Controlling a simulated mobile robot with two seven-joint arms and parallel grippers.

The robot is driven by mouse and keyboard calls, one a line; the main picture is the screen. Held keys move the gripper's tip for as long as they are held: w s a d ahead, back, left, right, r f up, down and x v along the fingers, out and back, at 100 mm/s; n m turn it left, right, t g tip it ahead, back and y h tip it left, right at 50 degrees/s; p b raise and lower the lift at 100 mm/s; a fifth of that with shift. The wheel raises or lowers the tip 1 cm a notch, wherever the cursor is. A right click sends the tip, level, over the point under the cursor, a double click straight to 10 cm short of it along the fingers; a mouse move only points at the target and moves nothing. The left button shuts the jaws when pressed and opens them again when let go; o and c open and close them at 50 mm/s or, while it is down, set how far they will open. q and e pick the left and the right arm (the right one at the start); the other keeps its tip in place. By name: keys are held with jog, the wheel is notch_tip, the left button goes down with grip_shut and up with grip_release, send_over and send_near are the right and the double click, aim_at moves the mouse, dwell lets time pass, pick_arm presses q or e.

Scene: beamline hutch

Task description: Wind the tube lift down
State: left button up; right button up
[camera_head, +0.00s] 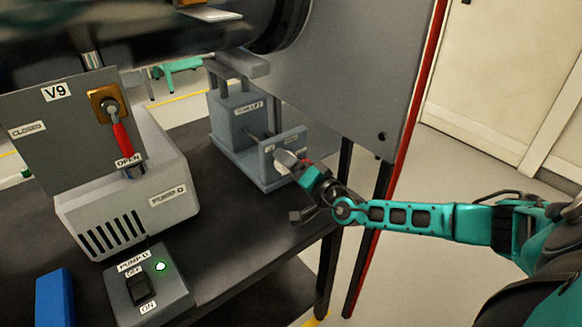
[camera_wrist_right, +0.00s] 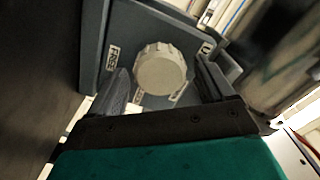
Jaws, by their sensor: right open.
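The tube lift (camera_head: 236,118) is a blue-grey unit labelled TUBE LIFT on the dark bench, with a cradle on top under the big tube. Its front plate (camera_head: 292,140) faces my right arm. In the right wrist view a pale ribbed round knob (camera_wrist_right: 160,70) sits on that plate, with a FREE label (camera_wrist_right: 112,57) to its left and other labels partly hidden. My right gripper (camera_head: 296,164) is at the plate. Its two fingers stand apart, one on each side of the knob, with gaps visible; contact cannot be told. My left gripper is not in view.
A pump switch box (camera_head: 150,288) with a lit green lamp is in front.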

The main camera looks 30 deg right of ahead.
jog(key=shift+w, duration=0.15)
jog(key=shift+c, duration=0.2)
jog(key=c, duration=1)
jog(key=shift+o, duration=0.2)
